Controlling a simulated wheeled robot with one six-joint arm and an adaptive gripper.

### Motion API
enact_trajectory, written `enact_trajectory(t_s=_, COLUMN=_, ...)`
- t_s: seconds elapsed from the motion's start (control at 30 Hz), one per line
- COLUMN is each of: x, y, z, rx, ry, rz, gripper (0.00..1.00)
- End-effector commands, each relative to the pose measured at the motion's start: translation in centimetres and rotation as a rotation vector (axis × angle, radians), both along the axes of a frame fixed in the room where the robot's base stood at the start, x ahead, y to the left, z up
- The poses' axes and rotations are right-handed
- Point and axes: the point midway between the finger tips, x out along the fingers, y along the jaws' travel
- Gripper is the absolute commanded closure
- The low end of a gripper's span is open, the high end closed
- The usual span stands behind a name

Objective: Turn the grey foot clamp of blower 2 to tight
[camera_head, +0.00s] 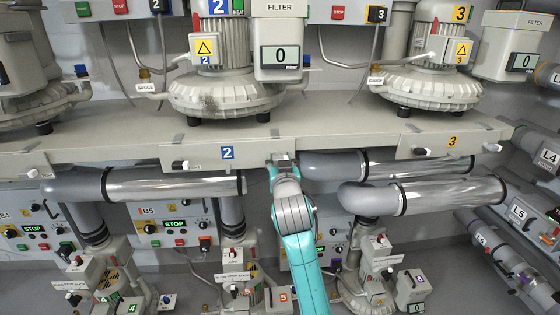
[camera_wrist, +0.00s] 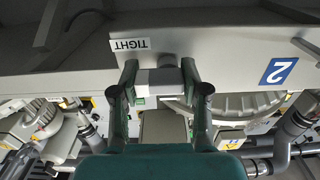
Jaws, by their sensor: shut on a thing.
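Blower 2 (camera_head: 225,92) stands on the beige shelf above a blue "2" plate (camera_head: 227,153). My gripper (camera_head: 283,160) is at the shelf's front edge, right of that plate. In the wrist view, which is upside down, my gripper (camera_wrist: 160,76) has its two fingers on either side of the grey foot clamp (camera_wrist: 161,77), shut on it. A "TIGHT" label (camera_wrist: 130,44) is on the shelf face beside the clamp. In the head view the clamp is mostly hidden by my gripper, so its exact turn is hard to tell.
A black-and-white handle (camera_head: 181,165) sits on the shelf front left of the "2" plate. Silver pipes (camera_head: 175,182) run below the shelf on both sides of my arm. Blower 3 (camera_head: 430,85) stands to the right. Small valves and control boxes crowd the lower area.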

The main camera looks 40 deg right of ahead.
Motion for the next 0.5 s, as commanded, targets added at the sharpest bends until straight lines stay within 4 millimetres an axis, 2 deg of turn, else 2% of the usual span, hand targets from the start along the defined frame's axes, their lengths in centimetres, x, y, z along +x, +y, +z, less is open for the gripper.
enact_trajectory(t_s=0.13, x=0.02, y=0.03, z=-0.03, rx=0.001, ry=0.0, rz=0.001, gripper=0.9)
enact_trajectory(t_s=0.17, x=0.02, y=0.03, z=-0.03, rx=0.001, ry=0.0, rz=0.001, gripper=0.5)
enact_trajectory(t_s=0.23, x=0.02, y=0.03, z=-0.03, rx=0.001, ry=0.0, rz=0.001, gripper=0.32)
enact_trajectory(t_s=0.27, x=0.02, y=0.03, z=-0.03, rx=0.001, ry=0.0, rz=0.001, gripper=0.29)
enact_trajectory(t_s=0.5, x=0.01, y=0.01, z=-0.02, rx=0.001, ry=0.001, rz=0.0, gripper=0.29)
